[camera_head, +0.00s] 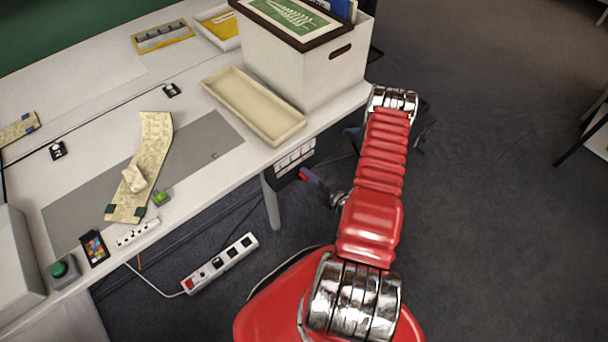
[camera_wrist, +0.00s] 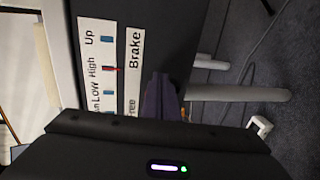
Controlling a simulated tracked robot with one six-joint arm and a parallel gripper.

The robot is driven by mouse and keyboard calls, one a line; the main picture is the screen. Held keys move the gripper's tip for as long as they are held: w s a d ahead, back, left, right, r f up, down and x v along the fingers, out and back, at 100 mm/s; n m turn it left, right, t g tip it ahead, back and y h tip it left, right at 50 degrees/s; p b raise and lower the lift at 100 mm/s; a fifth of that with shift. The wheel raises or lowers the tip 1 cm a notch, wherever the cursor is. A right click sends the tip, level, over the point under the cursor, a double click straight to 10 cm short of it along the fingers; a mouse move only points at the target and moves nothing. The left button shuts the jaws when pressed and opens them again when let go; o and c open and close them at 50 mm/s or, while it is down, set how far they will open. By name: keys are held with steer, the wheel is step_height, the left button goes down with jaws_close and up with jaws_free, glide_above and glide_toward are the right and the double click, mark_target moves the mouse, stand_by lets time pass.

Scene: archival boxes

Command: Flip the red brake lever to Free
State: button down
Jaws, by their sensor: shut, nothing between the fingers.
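A dark control panel (camera_wrist: 165,40) with white label strips fills the middle of the wrist view. One strip reads Brake at its upper end and Free lower down. In the head view, the panel (camera_head: 294,157) hangs under the table's edge. A red part (camera_head: 303,174), seemingly the brake lever, shows at the tip of my gripper (camera_head: 314,181). In the wrist view, my purple gripper (camera_wrist: 161,99) is shut and empty beside the Free end of the strip. It hides part of the panel. The lever's position and any contact with it cannot be told.
A white table (camera_head: 95,100) carries a cream tray (camera_head: 255,106) and a white box (camera_head: 305,75) above the panel. A table leg (camera_head: 271,203) stands left of my gripper. A power strip (camera_head: 220,262) and cables lie below. Open carpet is at the right.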

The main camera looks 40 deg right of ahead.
steer(key=s+d, duration=0.1)
steer(key=s, duration=0.6)
steer(key=shift+d, duration=0.25)
stand_by(0.5)
stand_by(0.6)
